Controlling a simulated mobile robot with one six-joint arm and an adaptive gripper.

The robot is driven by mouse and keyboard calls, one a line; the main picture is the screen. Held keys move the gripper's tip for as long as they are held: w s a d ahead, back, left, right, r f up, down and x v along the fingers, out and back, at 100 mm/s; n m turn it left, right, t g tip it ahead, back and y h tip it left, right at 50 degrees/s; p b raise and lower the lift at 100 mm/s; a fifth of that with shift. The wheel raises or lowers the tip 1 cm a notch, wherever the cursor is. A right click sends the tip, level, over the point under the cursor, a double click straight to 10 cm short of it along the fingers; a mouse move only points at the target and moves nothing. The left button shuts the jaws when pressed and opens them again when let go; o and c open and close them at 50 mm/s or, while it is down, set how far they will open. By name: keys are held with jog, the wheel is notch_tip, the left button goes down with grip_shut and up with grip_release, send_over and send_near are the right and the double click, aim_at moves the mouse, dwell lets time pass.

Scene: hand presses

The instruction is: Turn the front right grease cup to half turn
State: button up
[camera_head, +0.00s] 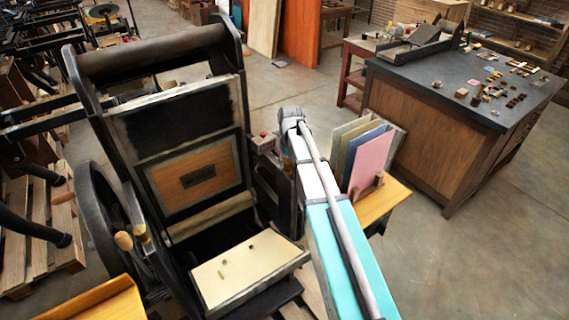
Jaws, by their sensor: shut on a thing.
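The black hand press (120,140) stands at left centre with its upright frame open. A small brass fitting (287,163) shows on its right side, just left of my arm. It may be a grease cup, but it is too small to tell how it is turned. A similar brass fitting (142,233) sits on the press's left side, by a wooden knob. My teal and white arm reaches from the bottom right up to the press's right side. My gripper cannot be made out; my arm and the press's dark side hide that spot.
A cream plate (245,268) with small brass bits lies on the press's front. Coloured boards (372,160) stand in a rack on a wooden side table (392,200), close right of my arm. A dark-topped cabinet (430,150) is at right. Floor between is clear.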

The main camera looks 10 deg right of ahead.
jog(key=shift+s, duration=0.2)
jog(key=o, duration=1.1)
jog(key=shift+r, duration=0.1)
jog(key=shift+o, duration=0.2)
